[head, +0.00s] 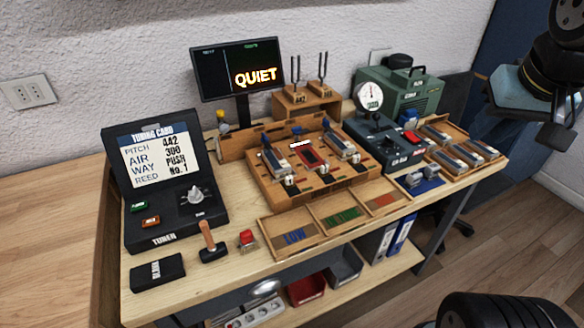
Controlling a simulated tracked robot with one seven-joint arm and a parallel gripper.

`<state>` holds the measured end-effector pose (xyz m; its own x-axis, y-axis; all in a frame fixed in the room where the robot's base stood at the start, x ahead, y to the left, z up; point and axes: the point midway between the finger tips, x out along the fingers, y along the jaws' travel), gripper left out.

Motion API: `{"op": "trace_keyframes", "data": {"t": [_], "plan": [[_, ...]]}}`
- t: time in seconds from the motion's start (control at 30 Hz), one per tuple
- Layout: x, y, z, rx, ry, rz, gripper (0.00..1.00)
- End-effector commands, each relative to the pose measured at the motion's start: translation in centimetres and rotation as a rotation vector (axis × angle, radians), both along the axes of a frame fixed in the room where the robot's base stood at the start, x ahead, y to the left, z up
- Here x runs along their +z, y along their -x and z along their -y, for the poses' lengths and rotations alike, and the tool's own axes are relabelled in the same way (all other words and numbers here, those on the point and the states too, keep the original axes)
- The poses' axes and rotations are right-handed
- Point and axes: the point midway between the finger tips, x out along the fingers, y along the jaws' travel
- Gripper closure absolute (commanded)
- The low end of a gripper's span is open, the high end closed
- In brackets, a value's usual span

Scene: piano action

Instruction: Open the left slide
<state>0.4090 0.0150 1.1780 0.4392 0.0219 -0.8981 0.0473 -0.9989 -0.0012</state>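A wooden piano-action block (262,190) stands in the middle of the bench. It carries a left slide-like piece (275,161), grey and blue, and a similar right one (341,146). A red piece (313,157) lies between them. From this distance I cannot tell how far the left piece is slid. Black links of my arm (556,62) show at the upper right, beyond the bench's right end. I cannot make out my gripper's fingers, and nothing of my arm touches the block.
A tuner (165,235) with a tuning card stands at left, beside a small hammer (210,243). A screen (237,70) reads QUIET. Labelled trays (292,237) lie in front of the block. A green machine (405,92) and a tray of grey pieces (463,150) stand right.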

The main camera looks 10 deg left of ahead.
Motion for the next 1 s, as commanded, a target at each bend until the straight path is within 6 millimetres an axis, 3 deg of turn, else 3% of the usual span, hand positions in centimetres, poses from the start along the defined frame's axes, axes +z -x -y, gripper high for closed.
{"op": "trace_keyframes", "data": {"t": [0.2,0.5,0.77,1.0], "plan": [[-0.1,-4.2,-4.5,0.114,0.009,-0.089,0.53],[-1.6,-8.8,-12.4,0.265,0.035,-0.202,0.53],[-4.3,-11.1,-20.8,0.394,0.074,-0.3,0.53],[-7.9,-11.4,-28.9,0.507,0.119,-0.382,0.53]]}}
